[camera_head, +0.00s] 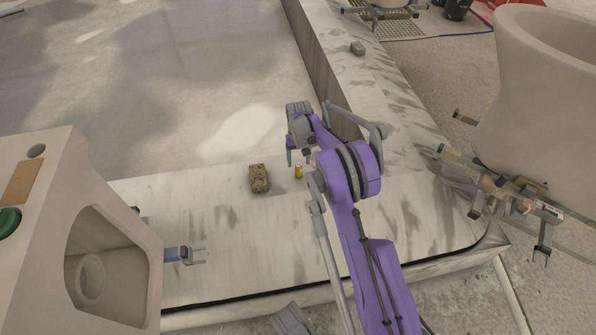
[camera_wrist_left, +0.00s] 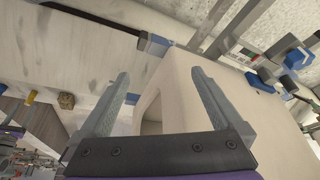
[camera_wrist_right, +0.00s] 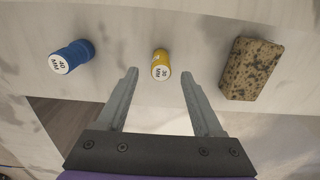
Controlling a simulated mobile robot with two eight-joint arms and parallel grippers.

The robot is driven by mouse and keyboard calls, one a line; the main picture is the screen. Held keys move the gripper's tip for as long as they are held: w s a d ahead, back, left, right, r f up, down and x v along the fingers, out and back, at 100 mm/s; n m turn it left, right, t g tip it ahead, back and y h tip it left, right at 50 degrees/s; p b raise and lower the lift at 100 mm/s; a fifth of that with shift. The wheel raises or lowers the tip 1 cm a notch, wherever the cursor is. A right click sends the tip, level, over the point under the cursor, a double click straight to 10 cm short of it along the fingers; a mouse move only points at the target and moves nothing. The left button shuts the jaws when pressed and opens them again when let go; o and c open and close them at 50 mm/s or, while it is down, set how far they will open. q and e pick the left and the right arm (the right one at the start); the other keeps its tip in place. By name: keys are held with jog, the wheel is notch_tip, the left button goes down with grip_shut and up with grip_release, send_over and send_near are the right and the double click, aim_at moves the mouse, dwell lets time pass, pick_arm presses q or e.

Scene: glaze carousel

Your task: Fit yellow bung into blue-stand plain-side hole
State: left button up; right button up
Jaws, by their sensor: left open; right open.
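The yellow bung (camera_head: 298,171) stands on the pale marbled bench. Its labelled end faces my right wrist camera (camera_wrist_right: 161,66). My right gripper (camera_head: 299,155) is open; in the right wrist view its fingertips (camera_wrist_right: 159,74) lie either side of the bung's line, with nothing held. My left gripper (camera_wrist_left: 160,73) is open and empty, facing a large beige housing; I cannot pick it out in the head view. A blue-and-grey bracket (camera_head: 184,254) juts beside the housing over the bench; I cannot tell whether it is the blue stand.
A brown speckled block (camera_wrist_right: 252,68) lies right of the yellow bung in the right wrist view, and a blue bung (camera_wrist_right: 71,57) lies left. The beige housing (camera_head: 125,245) fills the head view's lower left. A large beige vessel (camera_head: 530,100) stands at right. Bench left of the block is mostly clear.

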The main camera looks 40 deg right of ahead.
aim_at(299, 165)
notch_tip(299, 165, down, 4)
jog(key=shift+a+f+b, duration=0.1)
jog(key=shift+f+b, duration=0.15)
jog(key=shift+b, duration=0.35)
jog(key=shift+s, duration=0.1)
grip_shut()
